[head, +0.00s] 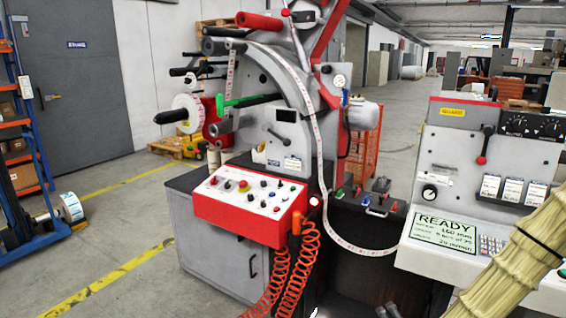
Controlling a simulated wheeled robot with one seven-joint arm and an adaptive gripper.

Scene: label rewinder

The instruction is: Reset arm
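My gripper is not in view. The label rewinder (285,120) stands in the middle of the head view, a grey curved body with rollers on its left side. A red roller or handle (258,21) sticks out to the left near its top. A green lever (236,102) and a black-tipped spindle (172,116) holding a white roll (190,114) are lower. A white printed label strip (318,150) runs down over the machine and loops toward the right unit. A red control box (250,208) with several buttons is on the front.
Coiled red hoses (292,270) hang in front of the rewinder. A blue rack (30,130) stands at the left, with a roll (70,207) beside it. Floor between is clear.

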